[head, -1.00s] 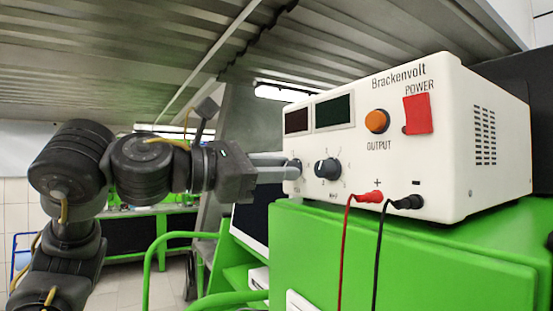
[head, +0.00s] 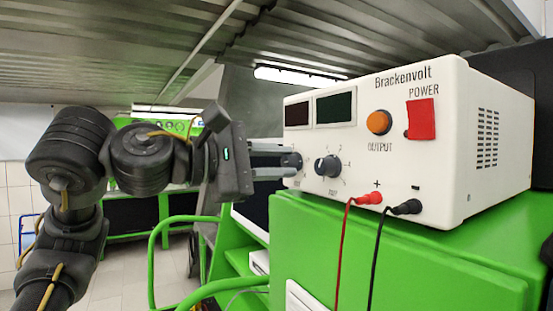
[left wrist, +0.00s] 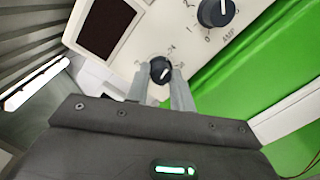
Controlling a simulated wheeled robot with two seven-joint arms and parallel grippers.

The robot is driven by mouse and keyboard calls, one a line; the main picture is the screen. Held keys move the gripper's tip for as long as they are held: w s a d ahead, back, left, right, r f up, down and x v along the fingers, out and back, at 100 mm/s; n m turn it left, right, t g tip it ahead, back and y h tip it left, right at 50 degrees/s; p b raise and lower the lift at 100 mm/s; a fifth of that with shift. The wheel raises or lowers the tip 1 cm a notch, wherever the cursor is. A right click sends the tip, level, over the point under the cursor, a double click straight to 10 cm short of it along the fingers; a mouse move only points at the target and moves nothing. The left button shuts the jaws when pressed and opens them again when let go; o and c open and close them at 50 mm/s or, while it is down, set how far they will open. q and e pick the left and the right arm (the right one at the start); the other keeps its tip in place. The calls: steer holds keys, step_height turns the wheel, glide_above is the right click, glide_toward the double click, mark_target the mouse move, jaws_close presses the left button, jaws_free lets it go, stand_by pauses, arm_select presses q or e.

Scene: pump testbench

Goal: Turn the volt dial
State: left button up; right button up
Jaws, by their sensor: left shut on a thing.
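The white Brackenvolt power supply (head: 440,150) stands on a green cabinet. The volt dial (head: 292,161) is the small black knob at its lower left front. It also shows in the left wrist view (left wrist: 160,69), with a white pointer mark and a printed scale around it. My left gripper (head: 288,160) is shut on the volt dial, with one finger above and one below it in the head view. In the left wrist view the fingertips (left wrist: 158,77) lie on either side of the knob. The fingers partly hide the dial. My right gripper is not in view.
The larger amp dial (head: 328,166) sits just right of the volt dial. Two dark displays (head: 335,108) are above. Red (head: 369,197) and black (head: 407,206) leads hang from the front. A green rail (head: 153,255) stands below my left arm.

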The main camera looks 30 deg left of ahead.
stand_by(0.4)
arm_select(q)
steer(key=o, duration=1)
steer(key=shift+w, duration=0.15)
steer(key=shift+s+a+f, duration=0.1)
steer(key=shift+s+a, duration=0.15)
steer(key=shift+s, duration=0.15)
steer(key=b+v, duration=0.3)
steer(key=v, duration=0.7)
steer(key=shift+a, duration=0.1)
